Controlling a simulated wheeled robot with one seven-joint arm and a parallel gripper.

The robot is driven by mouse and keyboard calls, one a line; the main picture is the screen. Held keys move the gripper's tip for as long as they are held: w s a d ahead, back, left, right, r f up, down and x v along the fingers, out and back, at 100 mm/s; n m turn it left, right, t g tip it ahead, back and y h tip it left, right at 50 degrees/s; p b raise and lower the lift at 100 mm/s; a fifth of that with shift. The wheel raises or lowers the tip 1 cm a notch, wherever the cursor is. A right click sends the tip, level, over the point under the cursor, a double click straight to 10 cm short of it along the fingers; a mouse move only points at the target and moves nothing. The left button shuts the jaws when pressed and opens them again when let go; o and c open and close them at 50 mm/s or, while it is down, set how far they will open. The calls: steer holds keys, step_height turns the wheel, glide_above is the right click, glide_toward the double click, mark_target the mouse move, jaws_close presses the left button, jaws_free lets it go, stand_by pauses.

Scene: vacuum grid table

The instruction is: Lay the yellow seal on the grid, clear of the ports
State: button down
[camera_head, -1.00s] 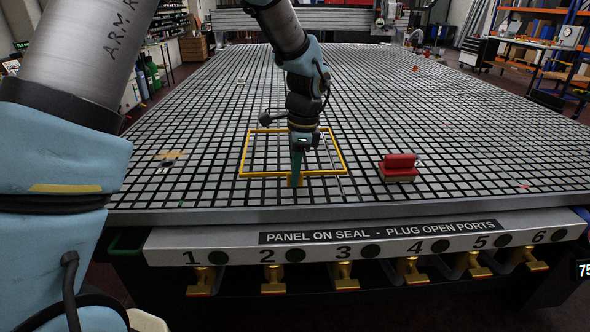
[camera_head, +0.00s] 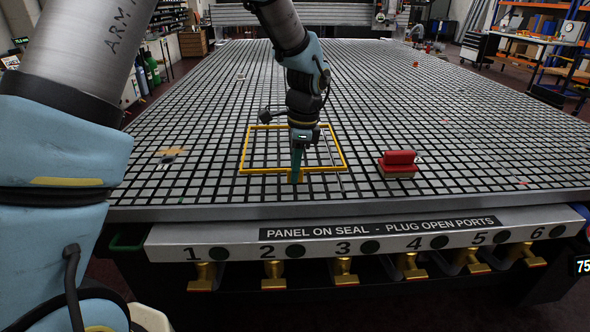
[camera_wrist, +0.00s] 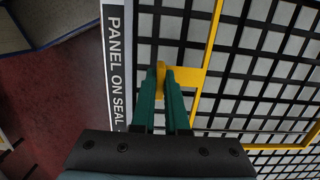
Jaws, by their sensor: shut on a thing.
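The yellow seal (camera_head: 252,150) is a thin rectangular frame with a small tab on its near side. My gripper (camera_head: 296,176) is shut on that tab, its green fingers pointing down. In the wrist view the fingers (camera_wrist: 166,74) close around the yellow tab, and the seal's bar (camera_wrist: 208,50) runs past it. The seal is over the near middle part of the grid (camera_head: 440,130). I cannot tell whether it touches the grid or hangs just above it. The ports within the grid are too small to make out.
A red-handled block (camera_head: 399,164) stands on the grid right of the seal. A small dark piece with a tan patch (camera_head: 170,157) lies to the left. The table's front edge carries a label and numbered brass valves (camera_head: 345,270).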

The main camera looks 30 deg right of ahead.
steer(key=shift+f+b, duration=0.35)
steer(key=shift+f, duration=0.4)
steer(key=c, duration=0.8)
jaws_free()
steer(key=shift+c, duration=0.2)
steer(key=shift+r, duration=0.1)
steer(key=r, duration=0.3)
steer(key=r+b, duration=0.1)
steer(key=r, duration=0.3)
steer(key=d+r, duration=0.1)
steer(key=r, duration=0.2)
steer(key=shift+s+r, duration=0.25)
steer(key=shift+r, duration=0.05)
steer(key=w+a+f+n+h, duration=0.1)
steer(key=w+a+f+n, duration=0.3)
steer(key=a, duration=0.6)
steer(key=w+a+r+n, duration=0.1)
steer(key=a+n, duration=0.5)
steer(key=a, duration=0.4)
steer(key=s+a+f+n, duration=0.1)
steer(key=s+a+n, duration=0.2)
steer(key=a+n, duration=0.3)
steer(key=s+a+f+n+t, duration=0.1)
steer(key=s+a+f+n, duration=0.1)
steer(key=a+n, duration=0.4)
steer(key=s+a, duration=0.1)
steer(key=a, duration=0.4)
steer(key=shift+a+f, duration=0.2)
steer(key=shift+f, duration=0.1)
